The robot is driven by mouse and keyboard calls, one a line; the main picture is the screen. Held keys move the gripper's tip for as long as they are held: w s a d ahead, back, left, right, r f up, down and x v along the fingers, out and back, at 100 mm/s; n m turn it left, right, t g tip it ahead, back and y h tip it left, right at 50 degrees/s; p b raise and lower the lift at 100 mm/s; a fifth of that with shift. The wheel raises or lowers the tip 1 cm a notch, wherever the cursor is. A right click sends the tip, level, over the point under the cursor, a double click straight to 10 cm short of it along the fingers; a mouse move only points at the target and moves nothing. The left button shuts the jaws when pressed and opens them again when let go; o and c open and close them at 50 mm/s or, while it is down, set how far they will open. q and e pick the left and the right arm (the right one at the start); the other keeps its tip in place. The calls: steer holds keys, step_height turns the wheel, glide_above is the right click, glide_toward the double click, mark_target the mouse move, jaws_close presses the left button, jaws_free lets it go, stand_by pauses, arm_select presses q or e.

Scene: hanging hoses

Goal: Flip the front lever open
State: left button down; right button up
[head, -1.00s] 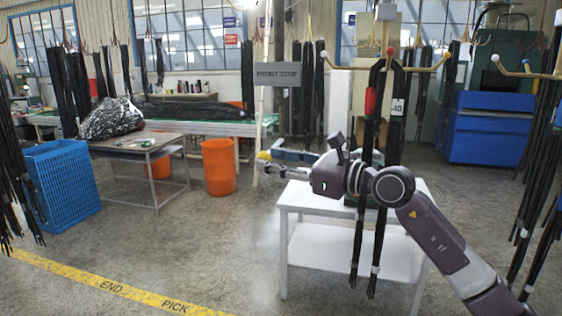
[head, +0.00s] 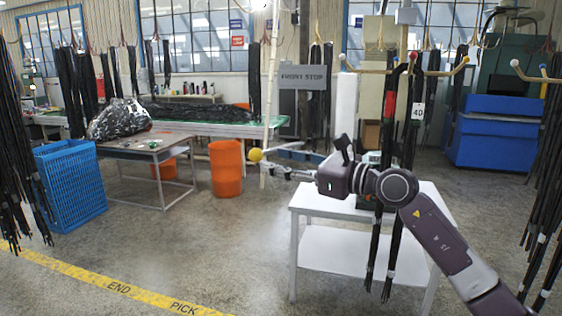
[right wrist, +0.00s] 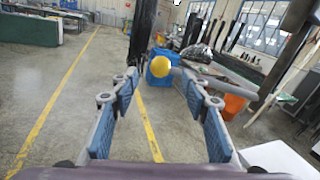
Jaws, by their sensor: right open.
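The front lever shows as a yellow ball knob (head: 255,155) in the head view, left of the pale upright pole and below the "FRONT STOP" sign (head: 302,76). In the right wrist view the yellow knob (right wrist: 160,66) appears between the fingertips, with a grey bar running right from it. My right gripper (head: 276,162) is open, its fingers pointing left toward the knob. In the wrist view the blue-padded fingers of my right gripper (right wrist: 160,84) stand wide apart. I cannot tell whether either touches the lever. My left gripper is out of view.
A white table (head: 335,248) stands below my right arm. Black hoses (head: 378,225) hang from a rack beside that arm. A blue crate (head: 70,185), an orange bin (head: 226,168) and a work table (head: 150,148) stand at left. The floor at lower middle is clear.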

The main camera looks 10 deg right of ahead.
steer(key=v, duration=1.2)
